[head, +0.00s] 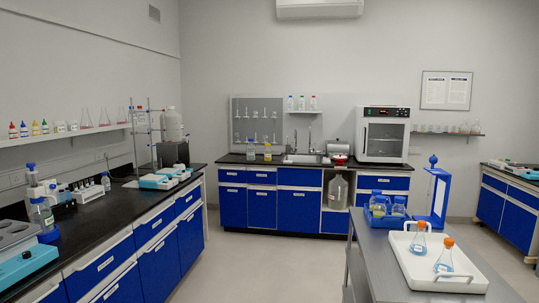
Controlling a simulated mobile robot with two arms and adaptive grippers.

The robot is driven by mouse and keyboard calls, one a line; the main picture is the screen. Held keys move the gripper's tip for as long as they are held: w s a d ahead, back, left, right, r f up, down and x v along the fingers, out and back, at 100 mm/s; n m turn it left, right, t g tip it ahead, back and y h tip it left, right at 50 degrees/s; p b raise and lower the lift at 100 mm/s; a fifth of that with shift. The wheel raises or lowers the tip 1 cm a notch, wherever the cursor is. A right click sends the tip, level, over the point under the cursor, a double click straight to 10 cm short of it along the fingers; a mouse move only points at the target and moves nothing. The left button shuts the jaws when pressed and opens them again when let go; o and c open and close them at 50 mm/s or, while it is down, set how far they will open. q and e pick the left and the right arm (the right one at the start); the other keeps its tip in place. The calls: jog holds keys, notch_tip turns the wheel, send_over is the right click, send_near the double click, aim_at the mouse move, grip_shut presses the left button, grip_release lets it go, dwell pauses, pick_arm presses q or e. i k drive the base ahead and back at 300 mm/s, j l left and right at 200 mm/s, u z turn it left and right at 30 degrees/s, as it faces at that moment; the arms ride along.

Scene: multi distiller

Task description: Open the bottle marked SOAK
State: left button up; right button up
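No mark reading SOAK is legible on any bottle at this size. Candidate bottles stand in several places: a clear bottle with a blue cap (41,215) on the left bench, a small bottle (106,183) further along it, and two bottles with yellowish contents (251,152) left of the back sink. Blue-capped bottles (398,206) sit in a blue carrier (382,220) on the grey table at right. Two orange-capped flasks (444,262) stand in a white tray (403,269) there. Neither of my grippers is in view.
The left bench (92,222) carries lab devices and racks. A back bench holds a sink (303,158) and a white oven (384,135). The grey table (370,258) stands at front right. Open floor (270,262) lies in the middle.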

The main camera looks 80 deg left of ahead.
aim_at(268, 152)
jog(key=u, duration=2.8)
jog(key=i+z, duration=0.15)
jog(key=i, duration=5.35)
jog(key=i+u, duration=0.15)
jog(key=i, duration=0.35)
jog(key=i+l+u, duration=0.15)
jog(key=i, duration=0.35)
jog(key=i+l+u, duration=0.15)
jog(key=i, duration=0.35)
